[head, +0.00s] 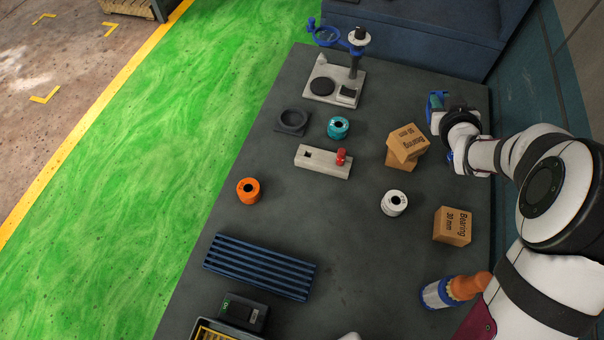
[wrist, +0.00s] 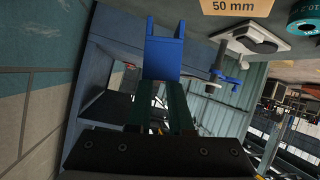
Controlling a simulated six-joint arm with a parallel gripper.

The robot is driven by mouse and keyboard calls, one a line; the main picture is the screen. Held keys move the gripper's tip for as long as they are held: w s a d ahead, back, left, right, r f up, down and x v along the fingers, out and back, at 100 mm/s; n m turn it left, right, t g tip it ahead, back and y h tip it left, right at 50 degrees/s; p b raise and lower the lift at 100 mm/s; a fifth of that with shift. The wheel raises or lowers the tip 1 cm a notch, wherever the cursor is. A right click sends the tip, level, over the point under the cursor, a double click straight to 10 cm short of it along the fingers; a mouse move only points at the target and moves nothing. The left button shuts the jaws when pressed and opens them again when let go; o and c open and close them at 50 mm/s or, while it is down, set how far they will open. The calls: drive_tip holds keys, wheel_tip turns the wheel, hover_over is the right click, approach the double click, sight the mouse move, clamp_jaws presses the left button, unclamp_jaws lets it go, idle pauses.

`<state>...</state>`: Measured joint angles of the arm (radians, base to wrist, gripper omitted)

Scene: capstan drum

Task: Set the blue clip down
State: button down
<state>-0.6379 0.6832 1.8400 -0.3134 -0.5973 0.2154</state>
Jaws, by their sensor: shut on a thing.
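The blue clip (wrist: 163,58) shows in the wrist view as a U-shaped blue piece at the fingertips. My gripper (wrist: 165,92) is shut on it, its dark green fingers close together behind it. In the head view my gripper (head: 438,106) is at the table's right side, beyond the stacked bearing boxes, with only a bit of blue and teal showing at its tip. The clip is held sideways and looks clear of the tabletop; its exact height cannot be told.
Two stacked bearing boxes (head: 405,145) stand left of my gripper. A stand with a blue ring (head: 350,62), a teal spool (head: 338,128), a white block with a red peg (head: 322,161), a white spool (head: 394,203) and an orange spool (head: 248,191) spread over the grey table (head: 350,260).

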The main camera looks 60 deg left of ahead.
drive_tip(key=s+d+n+g+y, duration=0.1)
drive_tip(key=s+d+n+g, duration=0.25)
drive_tip(key=s, duration=0.55)
drive_tip(key=s+d+n+g, duration=0.25)
drive_tip(key=s+g, duration=0.25)
drive_tip(key=s, duration=0.4)
drive_tip(key=s+d+n+g+y, duration=0.1)
drive_tip(key=s+d+n+g, duration=0.25)
drive_tip(key=s, duration=0.45)
drive_tip(key=shift+g, duration=0.3)
drive_tip(key=shift+s+a+f, duration=1.45)
drive_tip(key=shift+f, duration=0.5)
drive_tip(key=shift+s+a+f, duration=1.4)
drive_tip(key=shift+a+f, duration=0.05)
drive_tip(key=shift+f, duration=0.55)
drive_tip(key=shift+s+a+f, duration=1.45)
drive_tip(key=shift+f, duration=0.5)
drive_tip(key=c, duration=0.8)
unclamp_jaws()
drive_tip(key=shift+f, duration=0.1)
drive_tip(key=v, duration=1.2)
drive_tip(key=shift+r, duration=0.25)
